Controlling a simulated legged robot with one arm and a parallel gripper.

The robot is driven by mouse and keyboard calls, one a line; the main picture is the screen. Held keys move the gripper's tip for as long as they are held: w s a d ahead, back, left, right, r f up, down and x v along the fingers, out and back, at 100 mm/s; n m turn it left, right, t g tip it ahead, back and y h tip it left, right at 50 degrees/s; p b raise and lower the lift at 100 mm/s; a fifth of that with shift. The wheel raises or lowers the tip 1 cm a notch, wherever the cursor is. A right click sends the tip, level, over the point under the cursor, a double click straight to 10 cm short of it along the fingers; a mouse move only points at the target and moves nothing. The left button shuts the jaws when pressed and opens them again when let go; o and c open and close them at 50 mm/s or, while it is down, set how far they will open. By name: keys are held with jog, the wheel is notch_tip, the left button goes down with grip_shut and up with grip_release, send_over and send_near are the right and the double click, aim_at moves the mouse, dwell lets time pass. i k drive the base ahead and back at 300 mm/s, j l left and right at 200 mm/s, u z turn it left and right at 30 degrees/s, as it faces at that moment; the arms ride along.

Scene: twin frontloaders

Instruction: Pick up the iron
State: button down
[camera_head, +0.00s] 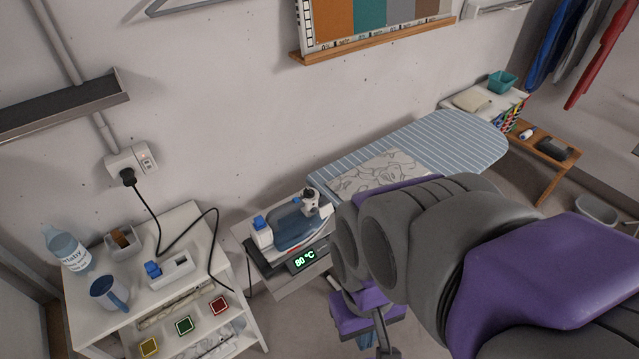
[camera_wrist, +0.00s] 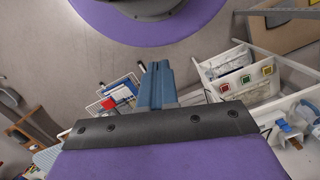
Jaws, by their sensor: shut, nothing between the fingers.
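The iron (camera_head: 297,222) is blue-grey and white with a blue part at its left end. It rests on a stand (camera_head: 280,263) with a lit green display reading 80 °C, in the middle of the head view. My gripper (camera_head: 383,340) hangs to the right of and below the iron in the head view, apart from it. Its fingertips are partly cut off by the bottom edge there. In the wrist view my gripper (camera_wrist: 156,85) shows its blue-grey fingers together, with nothing between them. I cannot make out the iron in the wrist view.
A black cord runs from a wall socket (camera_head: 132,160). An ironing board (camera_head: 440,142) lies behind my arm.

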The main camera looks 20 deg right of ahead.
aim_at(290, 226)
jog(key=i+j+z, duration=0.2)
jog(key=j, duration=0.4)
jog(key=j+z, duration=0.25)
jog(key=j, duration=0.3)
jog(key=i+j+z, duration=0.2)
jog(key=j, duration=0.45)
jog(key=k, duration=0.1)
